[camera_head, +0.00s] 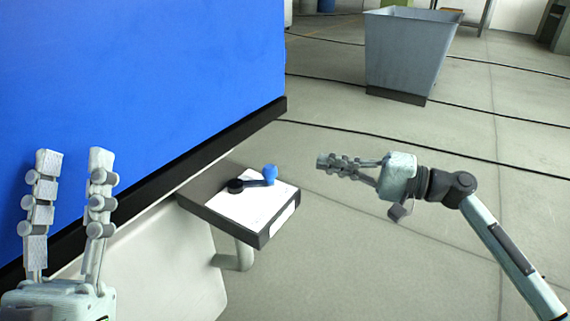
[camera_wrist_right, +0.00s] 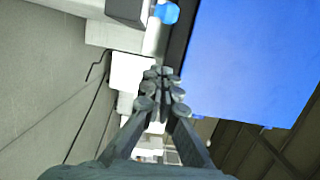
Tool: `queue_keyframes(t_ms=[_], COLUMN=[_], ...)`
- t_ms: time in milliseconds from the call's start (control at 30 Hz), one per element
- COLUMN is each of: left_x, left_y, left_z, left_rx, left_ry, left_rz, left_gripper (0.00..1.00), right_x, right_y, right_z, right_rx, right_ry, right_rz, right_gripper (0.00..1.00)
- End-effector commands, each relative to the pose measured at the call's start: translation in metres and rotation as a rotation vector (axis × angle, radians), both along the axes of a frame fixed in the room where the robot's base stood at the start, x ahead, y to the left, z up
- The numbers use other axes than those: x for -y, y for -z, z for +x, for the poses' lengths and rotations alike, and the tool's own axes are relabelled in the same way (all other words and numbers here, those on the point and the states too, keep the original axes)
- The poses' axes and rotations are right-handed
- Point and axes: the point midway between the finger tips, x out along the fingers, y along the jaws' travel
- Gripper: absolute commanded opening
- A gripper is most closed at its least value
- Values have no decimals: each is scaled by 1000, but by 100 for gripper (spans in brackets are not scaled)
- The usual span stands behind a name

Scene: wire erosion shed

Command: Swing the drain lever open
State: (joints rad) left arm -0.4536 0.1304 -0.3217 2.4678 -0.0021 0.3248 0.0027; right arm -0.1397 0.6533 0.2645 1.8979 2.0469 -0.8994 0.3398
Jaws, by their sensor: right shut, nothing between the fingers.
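The drain lever (camera_head: 257,182) is a short dark arm with a black pivot at its left end and a blue knob (camera_head: 270,170) at its right end. It sits on the white top of a dark-edged box (camera_head: 240,207) that juts out from the machine. My right gripper (camera_head: 322,161) is shut and empty, to the right of the knob and apart from it, pointing left. In the right wrist view its closed fingers (camera_wrist_right: 160,74) are in the middle, and a blue knob (camera_wrist_right: 167,13) shows at the top edge. My left gripper (camera_head: 74,157) is open and empty, pointing up at the far left.
The large blue machine panel (camera_head: 140,80) with a black lower edge fills the upper left. A pipe (camera_head: 238,258) runs below the box. A grey bin (camera_head: 405,50) stands on the floor at the back. Dark cables cross the floor, otherwise clear around my right arm.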

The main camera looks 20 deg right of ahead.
Motion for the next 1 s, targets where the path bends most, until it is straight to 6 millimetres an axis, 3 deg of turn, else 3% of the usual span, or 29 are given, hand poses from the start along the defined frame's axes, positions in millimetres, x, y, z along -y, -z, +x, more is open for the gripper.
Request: queue_keyframes(t_ms=[167, 667, 800, 1000], left_x=[0, 1, 2, 3], left_y=[0, 3, 4, 4], left_z=[0, 4, 5, 5], left_rx=[-1, -25, -38, -50], left_ry=[-1, 0, 2, 3], left_rz=[1, 10, 15, 18], left_gripper=[40, 40, 40, 40], right_x=[-11, -78, -84, -89], right_y=[-1, -1, 1, 1], right_z=[9, 67, 45, 30], right_rx=[1, 1, -2, -1], right_ry=[-2, -1, -1, 0], right_rz=[1, 0, -2, -1], right_gripper=[0, 0, 0, 0])
